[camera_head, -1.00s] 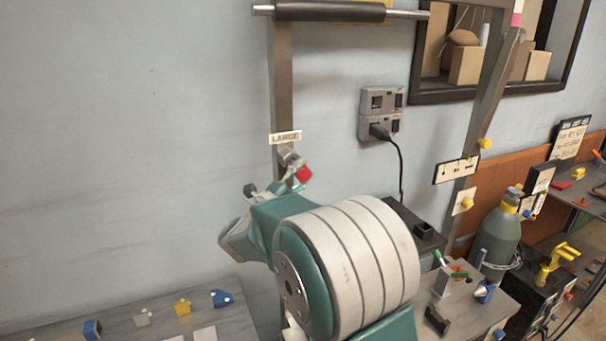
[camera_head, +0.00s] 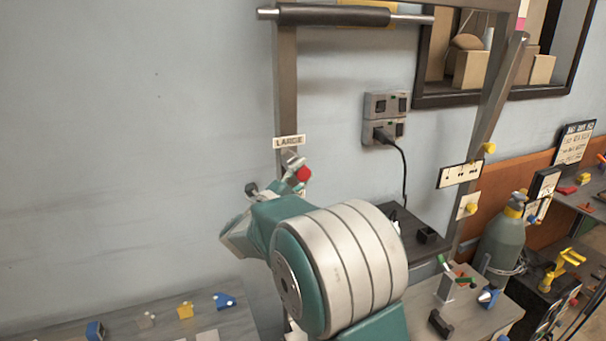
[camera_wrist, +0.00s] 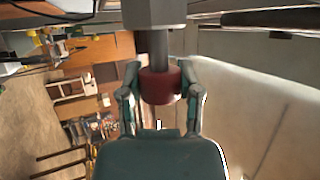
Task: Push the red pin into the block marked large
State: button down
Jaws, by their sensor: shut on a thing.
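The red pin shows in the wrist view as a dark red head (camera_wrist: 160,87) on a grey shaft. My gripper (camera_wrist: 161,91) is shut on the head, with one finger on each side. The shaft runs up to a grey block (camera_wrist: 154,12), and its tip is hidden there, so I cannot tell how deep it sits. In the head view the red head (camera_head: 303,174) is just below and right of the LARGE label (camera_head: 289,142) on the metal post. The block (camera_head: 292,160) is small under that label. My gripper (camera_head: 297,186) is partly hidden by my arm.
A padded crossbar (camera_head: 333,16) spans the frame above. A socket (camera_head: 387,119) with a black cable is on the wall to the right. A bench (camera_head: 140,325) with small blocks is at lower left. A green bottle (camera_head: 503,240) and cluttered tables stand at right.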

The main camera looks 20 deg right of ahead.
jog(key=shift+w, duration=0.55)
jog(key=shift+c, duration=1)
grip_release()
jog(key=v, duration=1.2)
